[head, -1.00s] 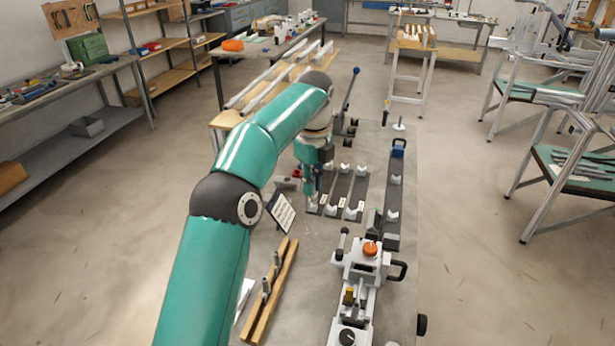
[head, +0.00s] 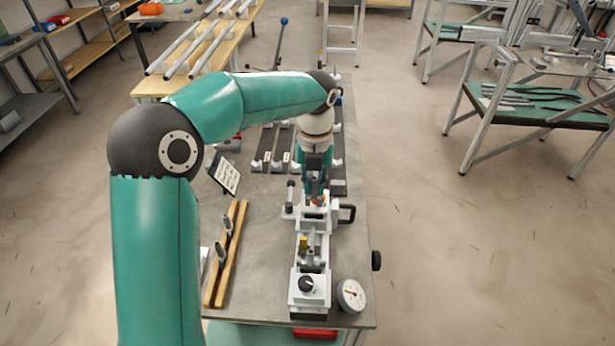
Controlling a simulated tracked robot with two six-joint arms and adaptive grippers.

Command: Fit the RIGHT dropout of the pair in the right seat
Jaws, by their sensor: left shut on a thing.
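My left gripper (head: 315,193) points down over the grey-white fixture (head: 311,250) on the table. The right seat cannot be made out; the gripper and arm cover part of the fixture. My right gripper is not in view.
The wooden rack (head: 236,232) lies left of the fixture, with a tilted label card (head: 224,174) behind it. Dark strips with white blocks (head: 286,150) lie farther back. A round dial (head: 351,295) is at the front right. Bare tabletop (head: 262,225) separates rack and fixture.

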